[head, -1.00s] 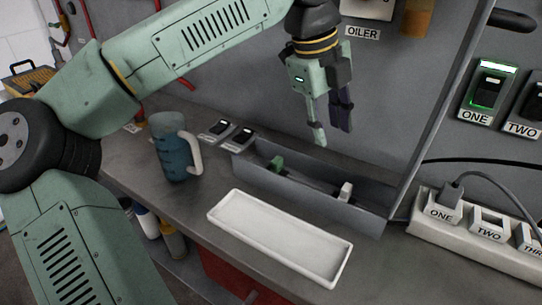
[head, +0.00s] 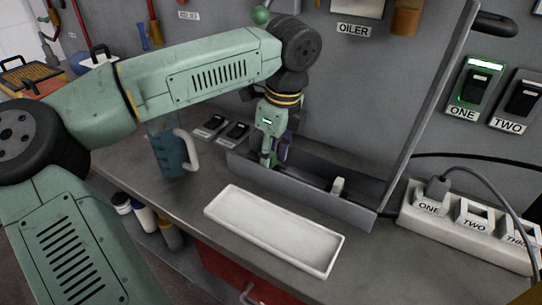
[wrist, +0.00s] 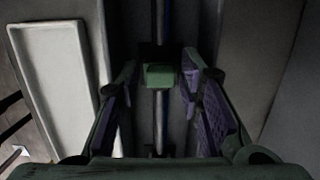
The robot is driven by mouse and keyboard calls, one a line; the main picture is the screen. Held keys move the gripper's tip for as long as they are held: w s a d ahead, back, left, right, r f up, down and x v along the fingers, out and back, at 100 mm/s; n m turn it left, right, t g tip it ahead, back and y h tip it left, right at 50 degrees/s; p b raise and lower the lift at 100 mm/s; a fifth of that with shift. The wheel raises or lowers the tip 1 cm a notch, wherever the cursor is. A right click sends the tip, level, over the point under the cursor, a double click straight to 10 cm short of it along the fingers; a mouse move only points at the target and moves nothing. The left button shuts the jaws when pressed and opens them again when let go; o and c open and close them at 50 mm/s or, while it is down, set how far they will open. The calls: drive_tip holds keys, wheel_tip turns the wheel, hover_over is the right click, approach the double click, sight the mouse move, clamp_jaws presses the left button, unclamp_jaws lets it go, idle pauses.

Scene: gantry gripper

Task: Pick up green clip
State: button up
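The green clip (wrist: 160,76) sits between the fingers of my gripper (wrist: 160,95) in the wrist view, on a thin rod running along the grey trough (head: 318,198). Dark gaps show between the clip and both purple-padded fingers, so my gripper is open around it. In the head view my gripper (head: 272,160) reaches down into the left part of the trough, and its fingers hide the clip there. A white clip (head: 338,185) stands in the right part of the trough.
A white tray (head: 222,197) lies in front of the trough; it also shows in the wrist view (wrist: 85,128). A blue jug (head: 168,150) and two switches (head: 237,132) stand to the left. A power strip (head: 470,238) is at the right. A grey upright panel (head: 425,120) rises at the trough's right end.

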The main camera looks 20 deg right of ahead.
drive_tip(key=shift+w+f, duration=0.1)
drive_tip(key=shift+f, duration=0.7)
drive_tip(key=shift+c, duration=0.3)
drive_tip(key=c, duration=0.4)
